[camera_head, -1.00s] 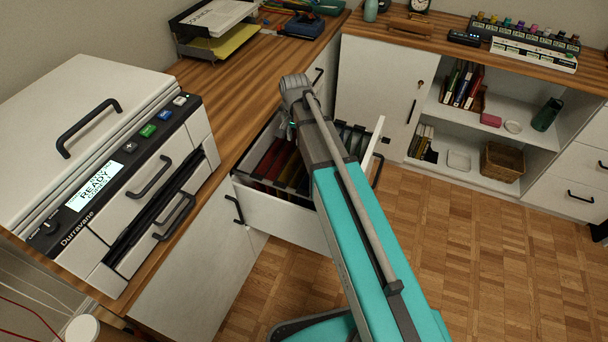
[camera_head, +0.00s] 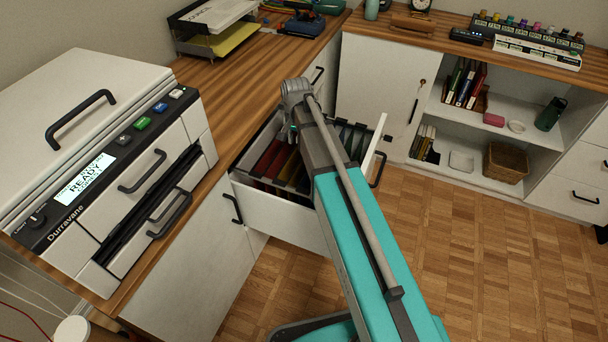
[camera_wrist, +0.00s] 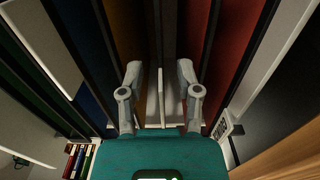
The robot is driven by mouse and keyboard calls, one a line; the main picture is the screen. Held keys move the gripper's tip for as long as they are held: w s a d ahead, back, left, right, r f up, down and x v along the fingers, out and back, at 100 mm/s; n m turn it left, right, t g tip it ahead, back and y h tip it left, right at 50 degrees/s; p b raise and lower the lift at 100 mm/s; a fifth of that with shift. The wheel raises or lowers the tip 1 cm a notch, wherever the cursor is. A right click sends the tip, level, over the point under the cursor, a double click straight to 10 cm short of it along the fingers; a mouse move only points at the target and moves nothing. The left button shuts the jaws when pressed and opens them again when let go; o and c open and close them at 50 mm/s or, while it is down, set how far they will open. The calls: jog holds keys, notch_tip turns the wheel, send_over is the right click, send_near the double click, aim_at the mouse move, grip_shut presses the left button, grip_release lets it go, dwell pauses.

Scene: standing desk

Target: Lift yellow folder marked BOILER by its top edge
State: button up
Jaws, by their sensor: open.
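An open white file drawer (camera_head: 275,207) holds hanging folders in several colours. A yellow-orange folder (camera_wrist: 124,28) shows in the wrist view between a blue folder (camera_wrist: 80,38) on its left and red ones on its right. No BOILER lettering is readable. My gripper (camera_wrist: 160,72) is open and points down over the folders, with its left finger over the yellow-orange folder. A thin pale upright edge (camera_wrist: 161,97) shows between the fingers; I cannot tell what it belongs to, and nothing appears gripped. In the head view my arm hides part of the drawer.
The drawer's side wall and front stand close around the folders. A white printer (camera_head: 100,150) stands on the wooden desk at left. A paper tray (camera_head: 215,30) sits farther back. A shelf unit (camera_head: 480,130) with books and a basket (camera_head: 505,162) is at right. The parquet floor is clear.

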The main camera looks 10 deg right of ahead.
jog(key=shift+f+b, duration=0.75)
jog(key=shift+f, duration=0.25)
grip_shut()
